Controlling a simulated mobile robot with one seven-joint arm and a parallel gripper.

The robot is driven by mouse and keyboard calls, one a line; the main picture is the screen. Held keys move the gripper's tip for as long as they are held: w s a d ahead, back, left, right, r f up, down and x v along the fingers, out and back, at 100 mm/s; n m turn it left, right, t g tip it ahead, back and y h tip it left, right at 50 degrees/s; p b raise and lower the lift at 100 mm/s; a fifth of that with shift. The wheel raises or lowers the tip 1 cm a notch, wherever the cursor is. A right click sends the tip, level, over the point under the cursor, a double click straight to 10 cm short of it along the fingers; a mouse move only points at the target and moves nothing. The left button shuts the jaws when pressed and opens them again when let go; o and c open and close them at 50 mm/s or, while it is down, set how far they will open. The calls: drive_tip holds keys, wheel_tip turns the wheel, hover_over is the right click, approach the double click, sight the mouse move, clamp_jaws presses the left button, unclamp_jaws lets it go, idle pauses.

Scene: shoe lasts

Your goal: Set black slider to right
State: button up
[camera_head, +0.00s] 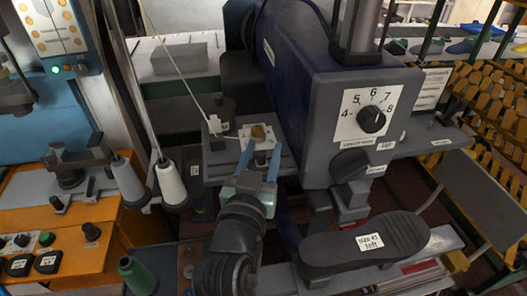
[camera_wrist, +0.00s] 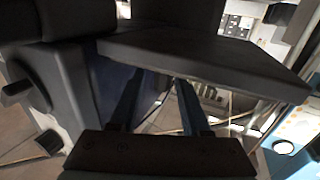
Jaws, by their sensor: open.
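My gripper (camera_head: 261,160) is open, its two blue fingers pointing at a grey ledge (camera_head: 285,158) on the left of the machine. Dark parts (camera_head: 217,141) sit left of this plate; I cannot tell whether one is the black slider. A black rounded part (camera_head: 350,167) on the machine's front has small white labels near it, too small to read surely. In the wrist view my gripper (camera_wrist: 160,90) shows open and empty below a dark plate (camera_wrist: 205,60), which hides what lies behind it.
A round black dial (camera_head: 371,119) with numbers is on the machine's front. A dark sole (camera_head: 365,244) labelled left is below it. Thread cones (camera_head: 171,182) and an orange console (camera_head: 85,230) stand at the left. Racks (camera_head: 495,110) stand at the right.

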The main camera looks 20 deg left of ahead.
drive_tip(key=shift+s, duration=0.1)
drive_tip(key=b+v, duration=0.2)
drive_tip(key=v, duration=1.1)
drive_tip(key=shift+b, duration=0.35)
